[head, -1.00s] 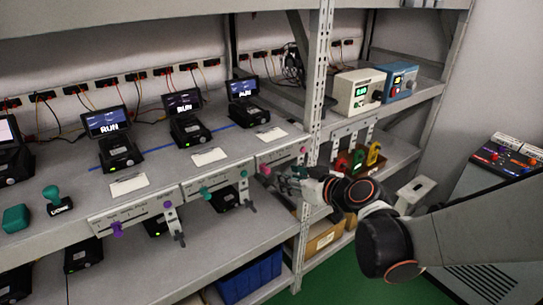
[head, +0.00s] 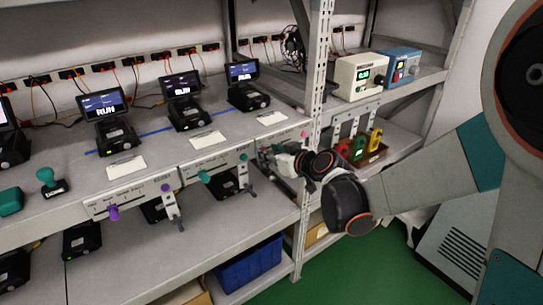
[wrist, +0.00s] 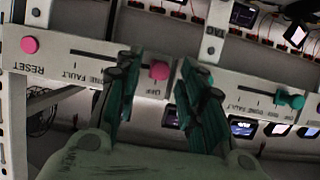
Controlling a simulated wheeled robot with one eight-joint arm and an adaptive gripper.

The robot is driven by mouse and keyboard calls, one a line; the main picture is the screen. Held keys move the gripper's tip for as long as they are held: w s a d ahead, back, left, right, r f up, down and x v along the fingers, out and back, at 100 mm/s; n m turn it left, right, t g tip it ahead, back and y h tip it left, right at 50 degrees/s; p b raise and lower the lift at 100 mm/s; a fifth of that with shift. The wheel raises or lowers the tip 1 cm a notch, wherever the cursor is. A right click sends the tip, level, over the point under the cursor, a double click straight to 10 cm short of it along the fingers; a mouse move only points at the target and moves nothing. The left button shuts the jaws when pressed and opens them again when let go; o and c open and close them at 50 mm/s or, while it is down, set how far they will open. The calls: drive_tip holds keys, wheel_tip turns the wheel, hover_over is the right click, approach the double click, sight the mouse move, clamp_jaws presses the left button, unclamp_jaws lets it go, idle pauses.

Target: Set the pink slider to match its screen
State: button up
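The pink slider knob (wrist: 160,70) shows in the wrist view, near the OFF mark of its grey panel (wrist: 66,58). My gripper (wrist: 156,84) is open, with one green finger on each side of the knob; contact cannot be told. In the head view my gripper (head: 272,158) is in front of the right-hand panel and hides the knob. The pink RESET button (wrist: 29,45) is at the panel's end; it also shows in the head view (head: 304,133). The screen (head: 242,72) above this panel appears to read RUN, in small text.
A teal slider knob (wrist: 291,99) is on the neighbouring panel, and a purple knob (head: 113,212) is further left. A rack upright (head: 314,110) stands close right of my gripper. A blue bin (head: 250,265) is below.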

clamp_jaws()
drive_tip(key=w+d, duration=0.2)
drive_tip(key=d, duration=0.1)
drive_tip(key=shift+o, duration=1)
unclamp_jaws()
drive_tip(key=v, duration=1.2)
drive_tip(key=shift+f, duration=0.1)
